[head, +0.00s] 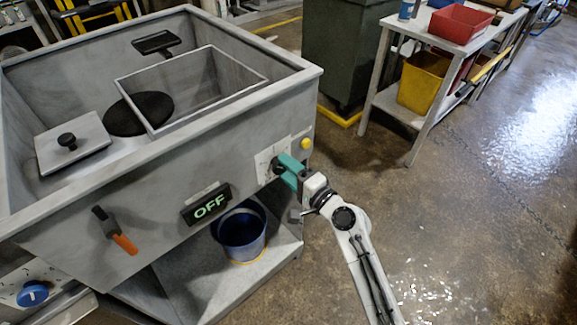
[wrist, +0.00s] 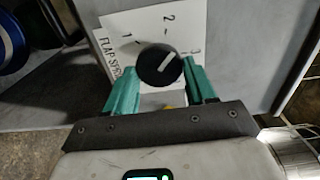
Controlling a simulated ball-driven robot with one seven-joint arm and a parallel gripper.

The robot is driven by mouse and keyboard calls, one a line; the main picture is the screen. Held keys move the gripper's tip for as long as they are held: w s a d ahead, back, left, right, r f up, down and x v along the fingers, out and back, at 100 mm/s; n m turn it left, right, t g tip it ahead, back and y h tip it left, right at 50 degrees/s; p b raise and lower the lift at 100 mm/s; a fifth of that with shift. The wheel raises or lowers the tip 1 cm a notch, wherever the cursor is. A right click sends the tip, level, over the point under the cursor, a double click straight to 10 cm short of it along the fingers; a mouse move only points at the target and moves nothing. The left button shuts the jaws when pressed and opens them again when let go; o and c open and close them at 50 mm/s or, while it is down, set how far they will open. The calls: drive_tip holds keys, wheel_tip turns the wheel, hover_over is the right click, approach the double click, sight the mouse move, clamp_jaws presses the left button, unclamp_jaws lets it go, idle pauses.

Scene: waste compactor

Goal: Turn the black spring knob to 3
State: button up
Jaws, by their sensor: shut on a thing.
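The black spring knob (wrist: 158,66) sits on a white dial plate (wrist: 128,30) marked 1, 2 and 3 in the wrist view, with partly hidden "FLAP SPR" lettering. Its white pointer line slants up and right, between the 2 and the 3. My gripper (wrist: 163,73), with green fingers, is shut on the knob, one finger on each side. In the head view my gripper (head: 284,167) is at the right end of the compactor's grey front panel, where it largely hides the knob; the dial plate (head: 264,160) shows behind it.
A yellow button (head: 306,144) is just right of the dial plate. An OFF display (head: 208,206) and an orange-handled lever (head: 120,240) are further left. A blue bucket (head: 242,233) stands below. Open floor lies to the right, before a shelf table (head: 390,104).

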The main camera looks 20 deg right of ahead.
drive_tip(key=shift+f+m+p, duration=0.2)
drive_tip(key=shift+m+p, duration=1.7)
drive_tip(key=shift+m, duration=2.6)
drive_tip(key=o, duration=1)
drive_tip(key=b+v, duration=0.1)
drive_tip(key=v, duration=0.9)
drive_tip(key=shift+s+d, duration=0.1)
drive_tip(key=shift+s, duration=0.3)
